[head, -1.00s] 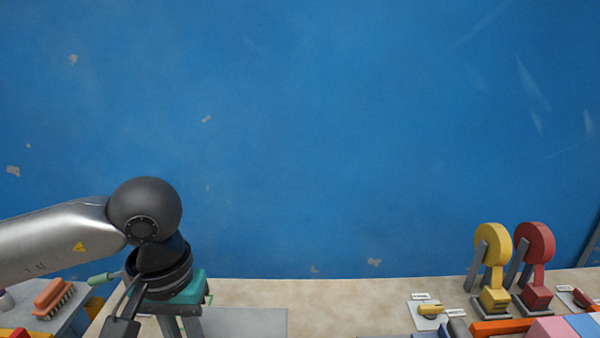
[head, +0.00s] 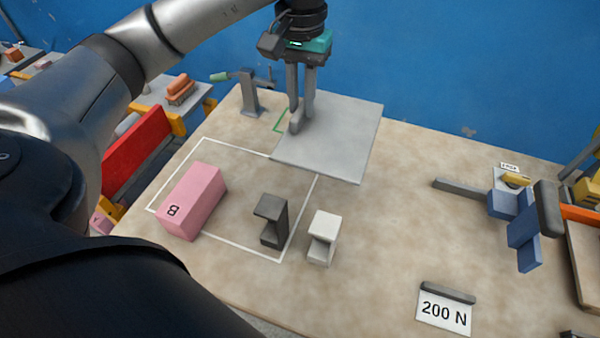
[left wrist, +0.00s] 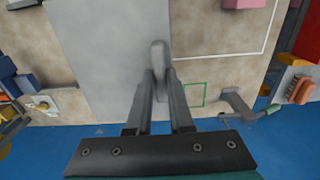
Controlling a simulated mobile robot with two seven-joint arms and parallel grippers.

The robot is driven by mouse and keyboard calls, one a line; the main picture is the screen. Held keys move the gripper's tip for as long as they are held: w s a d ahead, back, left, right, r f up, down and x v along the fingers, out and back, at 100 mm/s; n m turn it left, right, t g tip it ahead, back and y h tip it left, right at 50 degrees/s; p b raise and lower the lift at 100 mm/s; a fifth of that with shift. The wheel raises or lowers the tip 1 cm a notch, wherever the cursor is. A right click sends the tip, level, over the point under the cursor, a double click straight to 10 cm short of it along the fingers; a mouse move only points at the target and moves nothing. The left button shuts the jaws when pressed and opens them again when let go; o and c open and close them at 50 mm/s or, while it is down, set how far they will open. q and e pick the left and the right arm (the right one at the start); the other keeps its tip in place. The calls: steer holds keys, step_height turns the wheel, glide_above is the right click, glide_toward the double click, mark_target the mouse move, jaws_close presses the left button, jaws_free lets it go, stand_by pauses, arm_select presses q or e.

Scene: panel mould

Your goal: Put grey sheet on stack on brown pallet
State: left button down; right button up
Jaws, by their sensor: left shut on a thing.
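The grey sheet (head: 335,140) is a flat square plate over the back middle of the table; I cannot tell whether it touches the top. It also shows in the left wrist view (left wrist: 95,50). My left gripper (head: 298,122) points down at the sheet's left side and is shut on a grey upright grip there, which also shows between the fingers (left wrist: 158,75) in the left wrist view. I cannot make out a brown pallet with a stack for certain. My right gripper is not in view.
A pink block (head: 190,200) marked B lies inside a white outline. A dark grey block (head: 270,220) and a white block (head: 322,235) stand nearby. A blue fixture (head: 520,230) and a 200 N sign (head: 444,312) are at the right. The table between them is bare.

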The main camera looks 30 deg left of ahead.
arm_select(q)
steer(key=shift+a+f, duration=0.1)
steer(key=shift+f, duration=0.3)
step_height(320, 180, down, 16)
steer(key=shift+w+r+b, duration=0.1)
steer(key=shift+r+b, duration=0.1)
steer(key=shift+b, duration=0.95)
step_height(320, 180, down, 4)
steer(key=shift+r+b, duration=0.1)
steer(key=shift+b, duration=0.2)
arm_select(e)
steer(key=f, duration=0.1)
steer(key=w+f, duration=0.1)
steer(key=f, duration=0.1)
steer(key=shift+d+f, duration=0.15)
arm_select(q)
steer(key=c, duration=0.8)
jaws_free()
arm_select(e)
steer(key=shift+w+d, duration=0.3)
